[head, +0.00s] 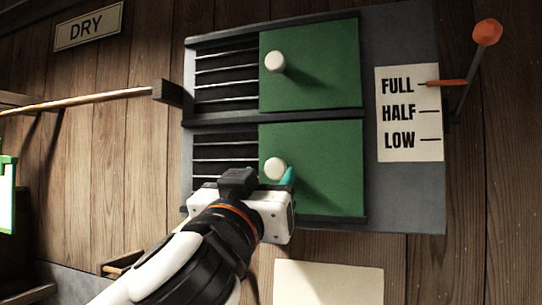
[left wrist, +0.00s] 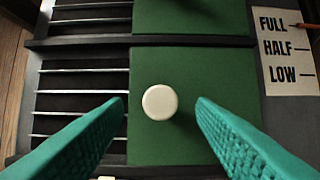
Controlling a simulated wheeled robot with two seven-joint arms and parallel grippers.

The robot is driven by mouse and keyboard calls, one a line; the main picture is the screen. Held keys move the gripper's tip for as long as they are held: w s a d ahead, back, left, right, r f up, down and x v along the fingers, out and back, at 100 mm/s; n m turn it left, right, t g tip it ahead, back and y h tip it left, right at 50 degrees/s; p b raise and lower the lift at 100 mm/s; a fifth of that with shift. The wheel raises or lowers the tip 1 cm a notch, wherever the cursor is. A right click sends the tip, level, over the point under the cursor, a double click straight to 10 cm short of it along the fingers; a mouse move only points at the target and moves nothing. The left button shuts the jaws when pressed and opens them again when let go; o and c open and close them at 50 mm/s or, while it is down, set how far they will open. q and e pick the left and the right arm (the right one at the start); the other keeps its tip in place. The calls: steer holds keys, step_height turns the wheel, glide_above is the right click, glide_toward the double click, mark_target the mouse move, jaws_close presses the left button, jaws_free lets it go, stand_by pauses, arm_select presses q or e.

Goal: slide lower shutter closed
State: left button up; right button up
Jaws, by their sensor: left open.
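The lower shutter (head: 325,160) is a green panel with a white round knob (head: 275,168). It stands to the right in its frame, and the dark slatted opening (head: 222,152) to its left is uncovered. My left gripper (head: 283,178) is at the knob in the head view, its own body hiding the panel's lower left. In the left wrist view its teal fingers are open (left wrist: 160,108), one on each side of the knob (left wrist: 160,102), with gaps on both sides. My right gripper is not in view.
The upper shutter (head: 320,65), with its own knob (head: 275,62), also stands right of its slats. A lever with an orange ball (head: 487,32) stands by the FULL/HALF/LOW card (head: 410,115). A wooden rod (head: 90,101) ends near the frame's left edge. A DRY sign (head: 88,26) hangs upper left.

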mark_target(306, 169)
arm_select(q)
steer(key=shift+p+x, duration=0.4)
steer(key=shift+x, duration=1)
steer(key=shift+c, duration=0.5)
